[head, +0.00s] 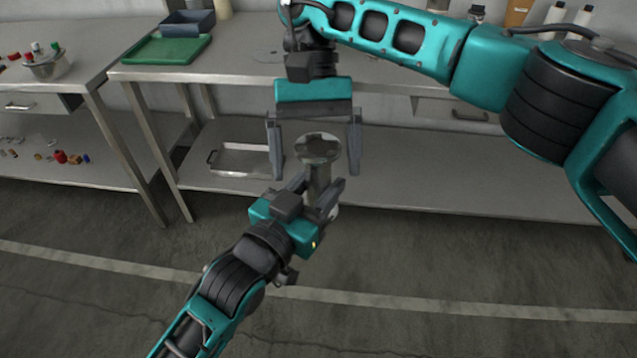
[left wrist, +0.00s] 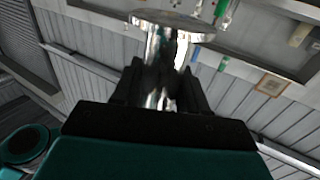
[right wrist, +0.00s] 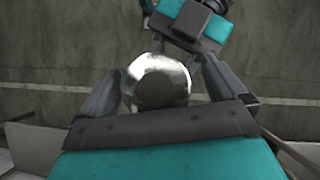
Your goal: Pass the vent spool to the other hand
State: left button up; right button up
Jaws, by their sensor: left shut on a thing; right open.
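The vent spool (head: 319,176) is a shiny metal piece with a round flange at each end, held upright or nearly so in front of the bench. My left gripper (head: 324,190) comes from below and is shut on its middle; the spool also shows in the left wrist view (left wrist: 165,48). My right gripper (head: 314,152) is above, pointing down, with its fingers spread either side of the top flange. In the right wrist view the round flange (right wrist: 158,82) sits between the open fingers. I cannot tell whether either finger touches it.
A steel bench (head: 246,80) with a lower shelf (head: 420,172) stands behind. It bears a green tray (head: 168,49) and a grey bin (head: 190,22). A metal tray (head: 240,163) lies on the shelf. A bowl (head: 48,66) stands on the left table. The floor in front is clear.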

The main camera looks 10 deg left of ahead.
jog(key=v, duration=0.5)
jog(key=shift+r, duration=0.2)
jog(key=shift+w+a+r, duration=0.1)
jog(key=shift+w+r, duration=0.3)
jog(key=shift+r, duration=0.25)
jog(key=shift+w, duration=0.1)
